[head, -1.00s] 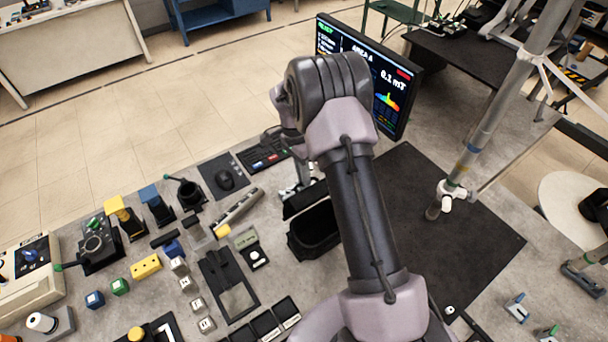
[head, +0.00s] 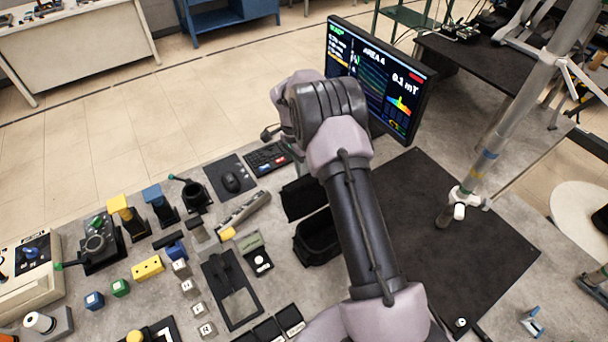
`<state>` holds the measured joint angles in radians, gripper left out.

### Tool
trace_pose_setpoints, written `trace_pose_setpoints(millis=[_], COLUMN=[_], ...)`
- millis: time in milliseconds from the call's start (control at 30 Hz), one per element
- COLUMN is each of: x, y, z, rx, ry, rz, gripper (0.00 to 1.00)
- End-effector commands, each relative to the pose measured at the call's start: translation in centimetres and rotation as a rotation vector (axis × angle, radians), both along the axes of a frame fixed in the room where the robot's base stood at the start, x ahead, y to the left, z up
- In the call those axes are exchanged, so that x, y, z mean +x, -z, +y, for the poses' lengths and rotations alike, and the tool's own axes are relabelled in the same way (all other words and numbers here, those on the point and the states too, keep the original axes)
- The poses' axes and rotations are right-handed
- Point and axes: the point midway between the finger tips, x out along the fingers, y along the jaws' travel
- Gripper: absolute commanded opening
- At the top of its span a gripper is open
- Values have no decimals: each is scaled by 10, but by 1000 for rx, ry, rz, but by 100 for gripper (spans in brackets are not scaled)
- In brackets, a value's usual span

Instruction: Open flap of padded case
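The padded case (head: 318,240) is a small black open-topped box on the grey table, left of my forearm. Its dark interior shows, and my arm hides its right edge. The black flap (head: 302,199) is folded back on the case's far side, away from the opening, and its right end runs close to my arm. My gripper's fingers are not visible. My wrist covers the area beyond the flap, and I see no contact with the flap or the case.
A monitor (head: 378,82) stands behind my wrist, with a keyboard (head: 268,157) and mouse (head: 232,183) to its left. Small blocks and trays crowd the table's left side. A black mat (head: 440,215) lies right of my arm, with a pole (head: 482,165) standing on it.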

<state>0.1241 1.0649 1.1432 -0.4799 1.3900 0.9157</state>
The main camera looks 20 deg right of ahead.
Motion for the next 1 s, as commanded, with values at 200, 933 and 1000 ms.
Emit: trace_pose_setpoints(millis=[200, 933, 1000], x=[1, 9, 14], y=[0, -31, -48], z=[0, 1, 2], rx=[0, -2, -1], ry=[0, -1, -1], rz=[-2, -5, -5], gripper=[0, 18, 18])
